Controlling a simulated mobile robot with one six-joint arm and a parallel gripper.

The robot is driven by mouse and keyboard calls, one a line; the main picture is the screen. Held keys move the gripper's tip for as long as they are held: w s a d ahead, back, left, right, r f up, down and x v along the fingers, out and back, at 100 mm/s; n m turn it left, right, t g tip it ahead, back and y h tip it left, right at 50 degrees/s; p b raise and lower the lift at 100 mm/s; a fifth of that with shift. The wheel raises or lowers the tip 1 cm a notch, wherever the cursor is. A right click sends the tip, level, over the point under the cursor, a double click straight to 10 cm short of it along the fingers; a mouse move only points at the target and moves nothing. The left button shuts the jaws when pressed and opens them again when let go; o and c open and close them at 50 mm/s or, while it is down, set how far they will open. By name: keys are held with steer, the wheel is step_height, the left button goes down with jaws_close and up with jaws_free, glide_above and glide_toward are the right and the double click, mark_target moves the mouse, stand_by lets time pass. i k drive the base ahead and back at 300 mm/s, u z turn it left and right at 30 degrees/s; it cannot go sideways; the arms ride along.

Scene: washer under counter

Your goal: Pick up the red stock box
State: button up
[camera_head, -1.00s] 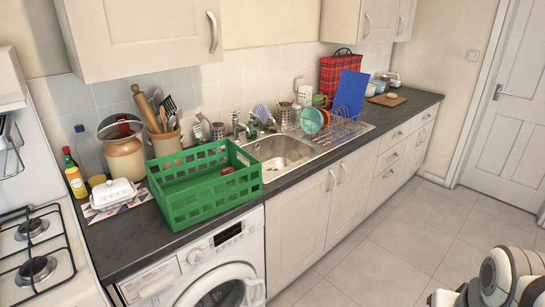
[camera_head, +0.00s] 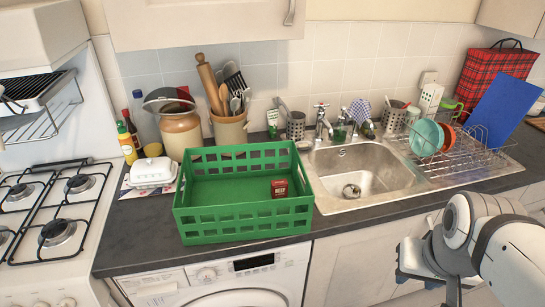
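The red stock box (camera_head: 279,188), a small dark red packet with pale lettering, stands inside the green crate (camera_head: 245,227) near its right end. The crate is a slotted plastic basket on the dark counter above the washing machine. My arm shows at the lower right in front of the sink cupboards, well apart from the crate and the box. I see nothing held.
A sink (camera_head: 352,180) lies right of the crate, with a dish rack (camera_head: 468,150) beyond. A white butter dish (camera_head: 153,172) stands at its left and a utensil pot (camera_head: 229,130) behind it. A gas hob (camera_head: 60,232) is at far left. The crate's walls surround the box; its top is open.

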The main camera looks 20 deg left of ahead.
mark_target(278, 188)
steer(key=u, duration=0.55)
steer(key=i, duration=0.85)
steer(key=u, duration=0.35)
steer(key=k, duration=0.95)
steer(key=u, duration=0.2)
steer(key=i, duration=0.95)
steer(key=z, duration=0.1)
